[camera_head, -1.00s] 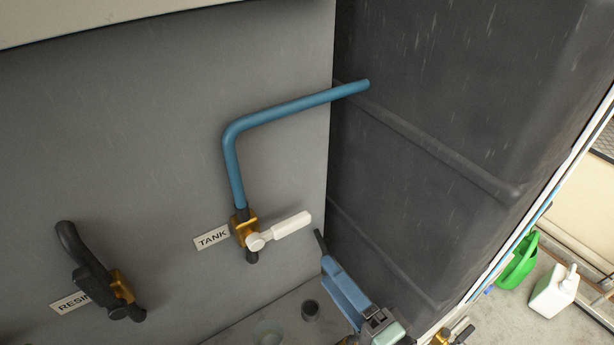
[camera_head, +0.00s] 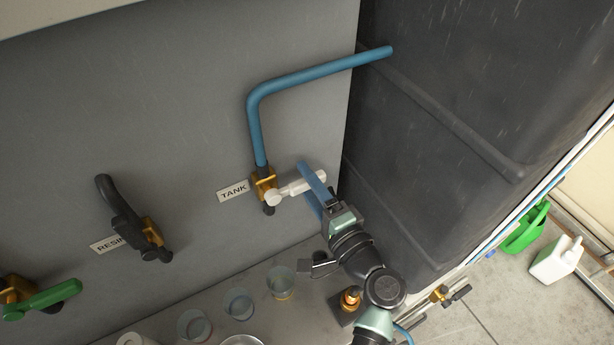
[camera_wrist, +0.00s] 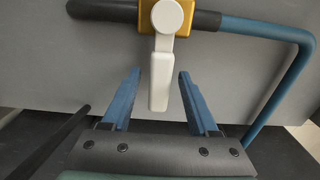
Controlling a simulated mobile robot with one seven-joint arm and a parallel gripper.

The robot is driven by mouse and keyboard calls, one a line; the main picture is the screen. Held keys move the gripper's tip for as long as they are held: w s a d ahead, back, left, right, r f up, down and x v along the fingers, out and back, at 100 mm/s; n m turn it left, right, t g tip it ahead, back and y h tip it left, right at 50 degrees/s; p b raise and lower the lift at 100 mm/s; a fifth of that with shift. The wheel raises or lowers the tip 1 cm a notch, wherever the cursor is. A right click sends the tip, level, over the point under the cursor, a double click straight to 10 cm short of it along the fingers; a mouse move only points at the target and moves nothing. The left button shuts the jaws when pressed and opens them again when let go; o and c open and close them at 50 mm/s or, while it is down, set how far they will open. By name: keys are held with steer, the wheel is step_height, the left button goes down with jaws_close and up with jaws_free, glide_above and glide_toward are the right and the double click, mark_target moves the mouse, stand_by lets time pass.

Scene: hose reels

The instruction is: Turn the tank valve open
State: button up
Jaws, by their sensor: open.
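The tank valve is a brass body (camera_head: 264,184) below the blue pipe, beside the TANK label (camera_head: 233,191). Its white lever handle (camera_head: 296,188) points right and slightly up in the head view. My gripper (camera_head: 312,186) is at the outer end of this handle. In the wrist view, my gripper (camera_wrist: 156,95) has two blue fingers apart, one on each side of the white handle (camera_wrist: 161,78). Visible gaps separate the handle from both fingers. The brass body (camera_wrist: 180,8) shows beyond the fingertips at the top.
The blue pipe (camera_head: 256,122) rises from the valve and bends to the dark tank (camera_head: 430,120) at right. A black RESIN valve (camera_head: 134,228) and a green-handled valve (camera_head: 42,300) are at left. Several cups (camera_head: 239,304) stand on the shelf below.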

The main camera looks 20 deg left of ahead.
steer(key=shift+w+a, duration=0.15)
jaws_close()
stand_by(1.4)
